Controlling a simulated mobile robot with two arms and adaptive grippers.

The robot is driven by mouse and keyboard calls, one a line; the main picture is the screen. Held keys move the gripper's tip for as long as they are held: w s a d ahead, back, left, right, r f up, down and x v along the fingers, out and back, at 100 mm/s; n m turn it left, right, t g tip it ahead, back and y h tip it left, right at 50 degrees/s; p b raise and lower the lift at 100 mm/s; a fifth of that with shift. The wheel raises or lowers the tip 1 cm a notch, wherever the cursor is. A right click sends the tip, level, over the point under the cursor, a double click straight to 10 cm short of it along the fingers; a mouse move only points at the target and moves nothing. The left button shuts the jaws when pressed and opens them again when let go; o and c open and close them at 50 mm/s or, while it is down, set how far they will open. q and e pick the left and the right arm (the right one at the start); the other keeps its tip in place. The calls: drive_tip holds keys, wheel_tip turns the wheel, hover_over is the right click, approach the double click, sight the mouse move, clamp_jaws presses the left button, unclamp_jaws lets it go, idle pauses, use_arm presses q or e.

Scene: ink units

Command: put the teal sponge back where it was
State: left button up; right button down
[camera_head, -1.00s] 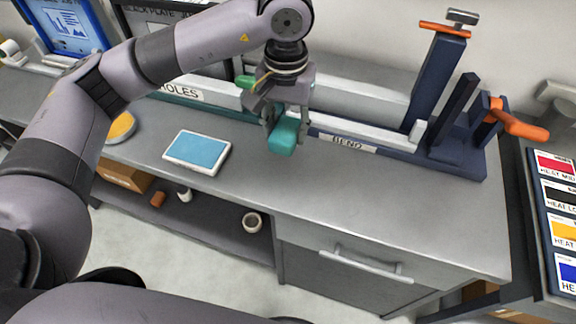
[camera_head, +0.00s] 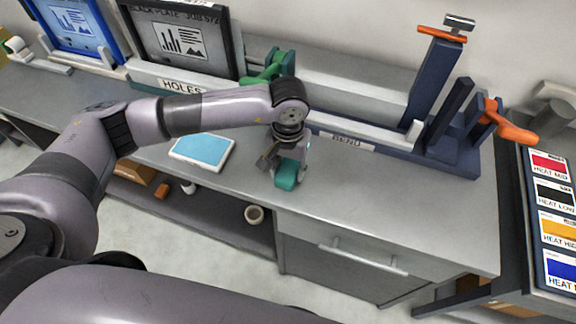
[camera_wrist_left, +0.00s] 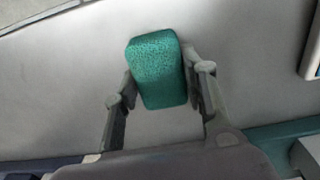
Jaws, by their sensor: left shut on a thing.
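The teal sponge (camera_head: 287,174) is a small block between the fingers of my left gripper (camera_head: 286,167). In the left wrist view the sponge (camera_wrist_left: 157,72) is upright between the two fingertips (camera_wrist_left: 158,85), with bare grey surface behind it. My left gripper is shut on it, pointing down over the front part of the grey bench (camera_head: 400,215). I cannot tell whether the sponge touches the bench top. My right gripper is not in view.
A blue pad in a white tray (camera_head: 202,150) lies left of the gripper. Behind are the HOLES station with a green clamp (camera_head: 270,67) and the BEND fixture (camera_head: 345,138) with orange handles. The bench right of the gripper is clear. Colour cards (camera_head: 555,200) stand at far right.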

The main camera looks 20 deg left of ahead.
sight(289, 169)
use_arm(q)
drive_tip(key=o, duration=1)
drive_tip(key=shift+r+b, duration=2)
drive_tip(key=shift+r, duration=4.05)
